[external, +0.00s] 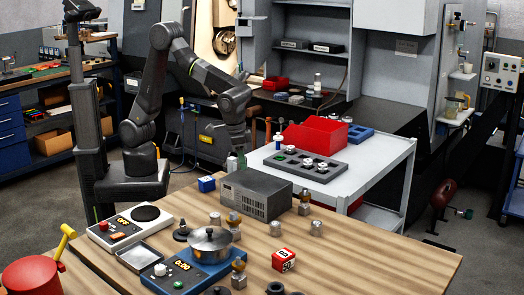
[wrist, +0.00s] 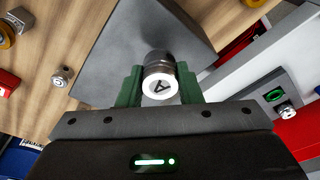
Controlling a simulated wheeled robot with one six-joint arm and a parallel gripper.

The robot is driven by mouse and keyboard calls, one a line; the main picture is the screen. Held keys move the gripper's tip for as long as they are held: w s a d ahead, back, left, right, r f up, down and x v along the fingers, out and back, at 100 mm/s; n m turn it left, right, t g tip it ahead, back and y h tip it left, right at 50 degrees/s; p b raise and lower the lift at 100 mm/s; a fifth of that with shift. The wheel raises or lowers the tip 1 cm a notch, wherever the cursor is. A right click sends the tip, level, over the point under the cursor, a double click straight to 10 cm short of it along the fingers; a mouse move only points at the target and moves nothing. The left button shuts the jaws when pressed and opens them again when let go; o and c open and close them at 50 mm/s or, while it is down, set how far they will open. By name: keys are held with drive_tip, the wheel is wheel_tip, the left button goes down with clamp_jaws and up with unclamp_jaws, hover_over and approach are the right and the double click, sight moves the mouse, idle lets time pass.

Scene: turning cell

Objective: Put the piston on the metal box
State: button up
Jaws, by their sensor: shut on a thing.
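My gripper (wrist: 160,74) is shut on the piston (wrist: 159,87), a short metal cylinder with a dark part and a white end marked with a letter A. The piston sits between the two green fingers. The metal box (external: 256,193) is a dark grey box with a vented front, on the wooden table in the external view. Its flat grey top (wrist: 112,55) lies beyond the piston in the wrist view. In the external view my gripper (external: 235,160) is just above and behind the box's far left side. The piston is too small to make out clearly there.
A red bin (external: 316,134) and grey tray (external: 335,174) are on the cart behind.

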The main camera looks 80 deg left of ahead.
drive_tip(key=shift+f, duration=1.2)
drive_tip(key=shift+f, duration=0.1)
drive_tip(key=o, duration=1)
drive_tip(key=r, duration=0.4)
drive_tip(key=s+r, duration=0.1)
drive_tip(key=r, duration=0.7)
drive_tip(key=shift+s+r+b, duration=0.1)
drive_tip(key=shift+s+b, duration=0.3)
